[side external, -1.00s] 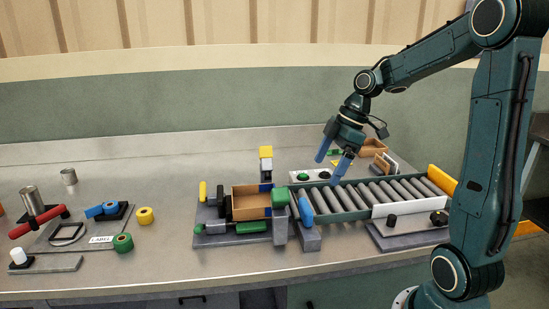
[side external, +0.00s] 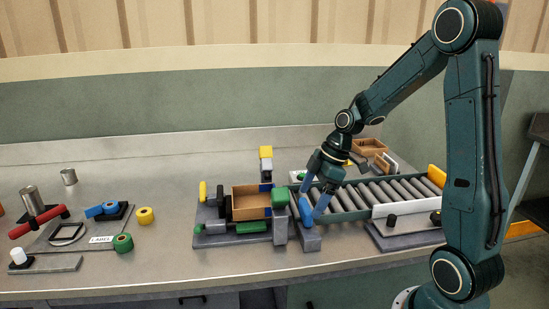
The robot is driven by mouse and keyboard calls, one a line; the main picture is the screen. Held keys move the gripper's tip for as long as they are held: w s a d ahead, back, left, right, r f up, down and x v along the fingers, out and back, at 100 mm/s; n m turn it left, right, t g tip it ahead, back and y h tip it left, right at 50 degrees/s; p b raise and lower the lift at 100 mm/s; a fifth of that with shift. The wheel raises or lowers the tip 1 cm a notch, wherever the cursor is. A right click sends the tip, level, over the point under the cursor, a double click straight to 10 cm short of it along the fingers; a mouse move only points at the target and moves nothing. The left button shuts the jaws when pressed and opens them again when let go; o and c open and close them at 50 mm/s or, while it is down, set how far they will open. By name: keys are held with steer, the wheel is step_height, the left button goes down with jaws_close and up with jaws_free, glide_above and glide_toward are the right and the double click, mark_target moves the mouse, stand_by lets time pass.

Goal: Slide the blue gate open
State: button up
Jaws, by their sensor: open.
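The blue gate (side external: 305,212) is a blue bar at the left end of the roller conveyor (side external: 385,193), beside a grey post. I cannot tell whether either finger touches the gate. My gripper hides part of the left rollers.
An open brown box (side external: 251,199) sits in a grey fixture left of the gate, near a yellow-topped post (side external: 266,153). A yellow end piece (side external: 437,176) stands at the conveyor's right end. Tape rolls and a red-handled tool (side external: 38,222) lie far left. Bare table lies behind.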

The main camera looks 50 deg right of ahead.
mark_target(307, 204)
steer(key=shift+x, duration=2.2)
steer(key=c, duration=1.4)
steer(key=shift+s+a, duration=1.6)
steer(key=o, duration=1.4)
steer(key=shift+r, duration=0.1)
